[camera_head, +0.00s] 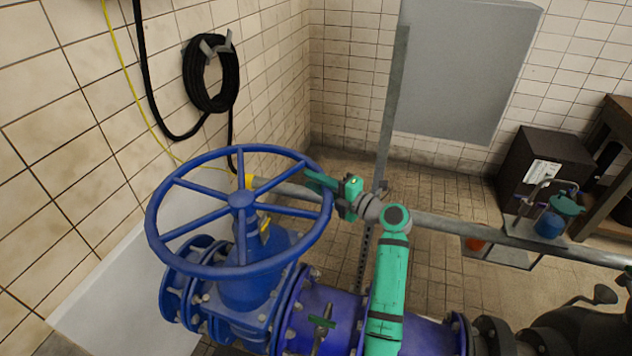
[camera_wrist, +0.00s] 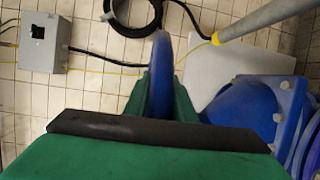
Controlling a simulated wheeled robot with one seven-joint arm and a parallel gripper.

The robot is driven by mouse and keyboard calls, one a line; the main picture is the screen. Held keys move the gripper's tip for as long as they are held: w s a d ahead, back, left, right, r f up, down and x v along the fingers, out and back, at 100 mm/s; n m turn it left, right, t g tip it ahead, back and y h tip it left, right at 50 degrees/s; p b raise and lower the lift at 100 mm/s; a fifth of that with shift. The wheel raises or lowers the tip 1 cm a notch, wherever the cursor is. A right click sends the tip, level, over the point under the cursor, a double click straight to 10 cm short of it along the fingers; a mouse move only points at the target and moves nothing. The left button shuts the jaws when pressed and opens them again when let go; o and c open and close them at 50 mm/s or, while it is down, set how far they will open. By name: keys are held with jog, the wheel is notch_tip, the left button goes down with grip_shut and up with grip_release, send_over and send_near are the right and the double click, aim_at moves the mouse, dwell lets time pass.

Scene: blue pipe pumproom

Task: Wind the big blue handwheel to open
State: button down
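The big blue handwheel (camera_head: 241,200) sits on top of a blue valve (camera_head: 250,275), with its rim, spokes and hub in plain view in the head view. My green gripper (camera_head: 317,181) is at the right side of its rim. In the wrist view the blue rim (camera_wrist: 161,60) runs between the two green fingers of my gripper (camera_wrist: 162,92). The fingers lie close against both sides of the rim, with no clear gap showing. The exact contact surfaces are partly hidden.
A grey pipe (camera_head: 470,230) runs across behind my arm. A coiled black hose (camera_head: 212,75) hangs on the tiled left wall. A dark cabinet (camera_head: 540,165) stands at the right. A grey box (camera_wrist: 43,42) is on the wall. Tiled floor behind the pipe is partly clear.

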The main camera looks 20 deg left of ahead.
jog(key=shift+w+a, duration=0.15)
jog(key=c, duration=1.5)
grip_release()
jog(key=shift+a, duration=0.1)
jog(key=v, duration=1.1)
jog(key=shift+f, duration=0.1)
